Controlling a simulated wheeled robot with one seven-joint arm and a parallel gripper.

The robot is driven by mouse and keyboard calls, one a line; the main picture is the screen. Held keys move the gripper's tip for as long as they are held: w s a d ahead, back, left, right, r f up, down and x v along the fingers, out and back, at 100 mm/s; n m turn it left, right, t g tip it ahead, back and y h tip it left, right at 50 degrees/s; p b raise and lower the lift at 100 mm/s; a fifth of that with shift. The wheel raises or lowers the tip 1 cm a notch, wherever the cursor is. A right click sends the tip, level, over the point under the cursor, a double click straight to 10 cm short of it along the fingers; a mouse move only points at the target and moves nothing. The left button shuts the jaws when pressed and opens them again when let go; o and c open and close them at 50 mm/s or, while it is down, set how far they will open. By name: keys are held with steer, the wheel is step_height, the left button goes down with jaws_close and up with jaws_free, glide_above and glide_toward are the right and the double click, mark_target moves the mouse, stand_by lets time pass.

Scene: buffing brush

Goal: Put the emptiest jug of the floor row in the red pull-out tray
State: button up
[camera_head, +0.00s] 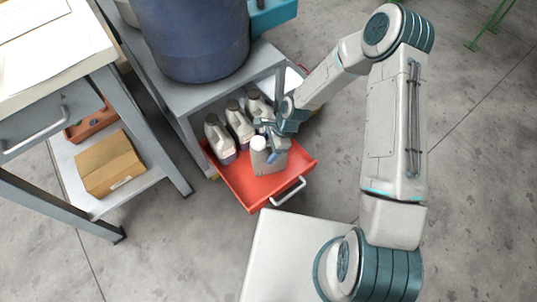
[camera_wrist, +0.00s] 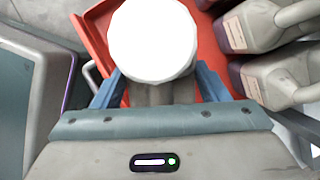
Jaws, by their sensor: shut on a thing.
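My gripper (camera_head: 277,136) is shut on the neck of a grey jug (camera_head: 268,160) with a white cap (camera_head: 258,143). The jug looks upright, over the floor of the red pull-out tray (camera_head: 302,164); I cannot tell whether its base touches. In the wrist view the white cap (camera_wrist: 153,40) hides most of the jug, with blue fingers of my gripper (camera_wrist: 158,88) on both sides. The tray also shows in the wrist view (camera_wrist: 100,30). Its contents level is hidden.
Several pale jugs with dark caps, one at the front left (camera_head: 219,138), stand in a row at the tray's back. A grey bench (camera_head: 200,97) with a blue drum (camera_head: 190,40) is above. A table with a cardboard box (camera_head: 108,163) stands left.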

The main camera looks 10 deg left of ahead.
mark_target(269, 153)
steer(key=shift+f+b, duration=0.9)
steer(key=shift+f, duration=1.05)
steer(key=shift+f, duration=0.15)
steer(key=o, duration=1.4)
steer(key=shift+c, duration=0.2)
